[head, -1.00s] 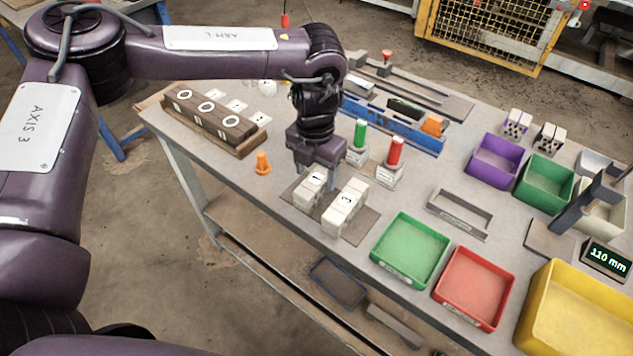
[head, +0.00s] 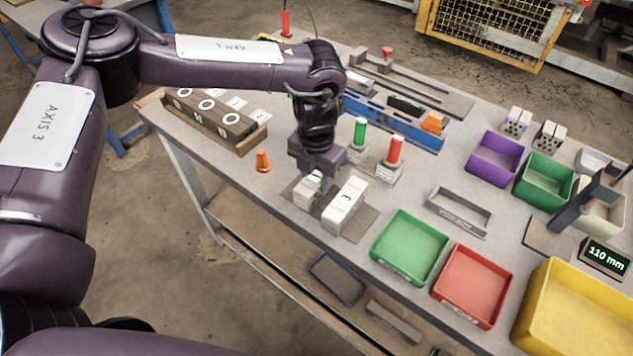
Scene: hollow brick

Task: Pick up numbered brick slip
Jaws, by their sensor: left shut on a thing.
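Two pale brick slips stand on a dark mat (head: 360,232) at the table's near edge. The right slip (head: 345,206) bears a number that looks like 3. The left slip (head: 307,192), numbered 1, is partly hidden by my left gripper (head: 319,174). The gripper points down over the far end of this left slip and is shut on it. Its fingertips are mostly hidden. The slip seems still at mat level. My right gripper is not in view.
Green (head: 361,131) and red (head: 396,149) cylinders stand close right of the gripper. Green (head: 409,246), red (head: 472,285) and yellow (head: 570,318) trays lie right.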

